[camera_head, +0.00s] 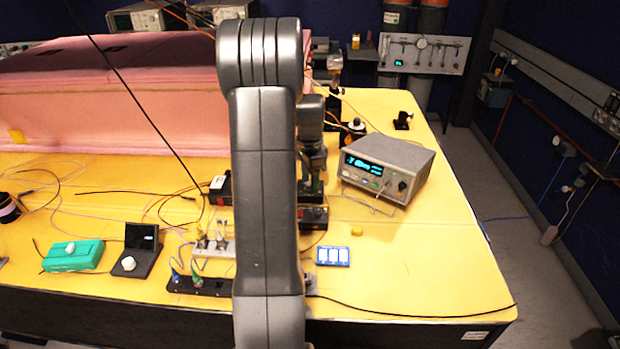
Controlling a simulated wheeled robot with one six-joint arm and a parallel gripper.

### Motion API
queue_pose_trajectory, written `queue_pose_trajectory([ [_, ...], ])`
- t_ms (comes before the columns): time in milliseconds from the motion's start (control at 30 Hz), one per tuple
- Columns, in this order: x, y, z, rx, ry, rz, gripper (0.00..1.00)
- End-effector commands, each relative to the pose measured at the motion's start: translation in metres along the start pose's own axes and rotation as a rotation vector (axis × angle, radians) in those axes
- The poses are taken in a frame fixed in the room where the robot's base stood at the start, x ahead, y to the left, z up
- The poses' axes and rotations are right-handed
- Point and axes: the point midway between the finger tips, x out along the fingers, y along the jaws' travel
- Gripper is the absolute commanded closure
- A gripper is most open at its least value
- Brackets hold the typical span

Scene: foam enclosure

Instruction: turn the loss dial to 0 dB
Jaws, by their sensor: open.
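A small black unit (138,258) with an upright dark screen stands at the left front of the yellow table, with a pale round dial (128,263) on its sloped front. A teal box (73,256) left of it also carries a small white knob (70,248). No markings are readable, so I cannot tell which is the loss dial or where either points. My gripper (313,184) shows partly behind my large arm link, over the table's middle, right of and well away from both knobs. It looks open and empty, though its fingers are partly hidden.
A grey instrument (388,166) with a lit display stands at the right. A black strip with connectors (200,286) lies near the front edge, and a blue box (333,256) farther right. Thin cables cross the left side. A pink foam enclosure (110,100) fills the back left.

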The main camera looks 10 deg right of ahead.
Motion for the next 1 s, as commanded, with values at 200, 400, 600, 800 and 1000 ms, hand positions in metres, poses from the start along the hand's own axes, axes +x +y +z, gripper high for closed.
queue_pose_trajectory([
  [200, 0.0031, -0.0002, -0.0001, 0.0, 0.001, -0.001, 0.53],
  [400, 0.0029, -0.0001, 0.0, 0.0, 0.0, -0.001, 0.71],
  [600, 0.0027, -0.0001, 0.0, 0.0, 0.0, -0.001, 0.98],
  [800, 0.0025, -0.0001, -0.0001, -0.021, 0.0, -0.001, 0.98],
  [1000, 0.0023, -0.0002, -0.0002, -0.109, 0.0, -0.001, 0.98],
])
